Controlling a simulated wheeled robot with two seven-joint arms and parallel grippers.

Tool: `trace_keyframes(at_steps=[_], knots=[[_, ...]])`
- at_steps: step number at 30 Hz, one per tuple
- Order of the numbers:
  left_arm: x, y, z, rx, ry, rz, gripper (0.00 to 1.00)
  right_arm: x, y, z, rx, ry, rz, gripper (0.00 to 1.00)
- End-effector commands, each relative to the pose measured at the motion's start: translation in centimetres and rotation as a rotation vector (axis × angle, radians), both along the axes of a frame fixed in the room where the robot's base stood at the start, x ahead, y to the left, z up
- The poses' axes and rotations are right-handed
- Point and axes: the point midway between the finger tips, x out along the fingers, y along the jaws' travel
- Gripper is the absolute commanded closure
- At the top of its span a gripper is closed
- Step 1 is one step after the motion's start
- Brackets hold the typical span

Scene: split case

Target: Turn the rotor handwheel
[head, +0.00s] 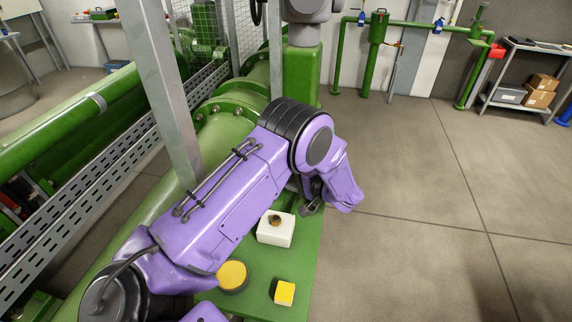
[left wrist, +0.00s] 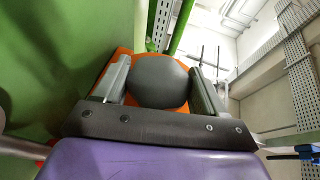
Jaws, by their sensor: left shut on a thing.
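My left gripper (left wrist: 158,68) fills the middle of the left wrist view, one finger on each side of a smooth grey round part, which I take for the rotor handwheel (left wrist: 158,88). The gripper is shut on it. Orange surface shows around and behind the grey part. In the head view my purple left arm reaches in from the lower left and bends down past the middle. My right gripper is in neither view.
A green bench (head: 255,300) holds a white box with a dark knob (head: 276,232), a yellow round piece (head: 232,276) and a yellow block (head: 284,292). A grey post (head: 160,90) and green pipework (head: 235,112) stand close to the arm.

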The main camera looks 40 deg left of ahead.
Motion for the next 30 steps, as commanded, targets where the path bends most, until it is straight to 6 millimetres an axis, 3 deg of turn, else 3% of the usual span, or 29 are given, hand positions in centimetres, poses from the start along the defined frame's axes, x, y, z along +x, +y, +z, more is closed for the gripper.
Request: trace_keyframes(at_steps=[1, 3, 12, 21, 30], knots=[[-0.1, 0.0, 0.7, -0.036, -0.014, 0.003, 0.60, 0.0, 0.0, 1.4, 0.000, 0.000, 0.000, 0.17], [-0.1, 0.0, 0.8, -0.083, -0.042, 0.003, 0.60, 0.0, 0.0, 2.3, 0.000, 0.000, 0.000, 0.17], [-0.1, 0.0, 0.6, -0.264, -0.143, 0.001, 0.60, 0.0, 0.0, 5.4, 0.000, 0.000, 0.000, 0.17], [-0.1, 0.0, 0.3, -0.368, -0.201, 0.000, 0.60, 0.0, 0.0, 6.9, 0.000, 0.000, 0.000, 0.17], [0.0, 0.0, 0.1, -0.391, -0.214, -0.001, 0.60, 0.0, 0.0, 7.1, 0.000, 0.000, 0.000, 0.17]])
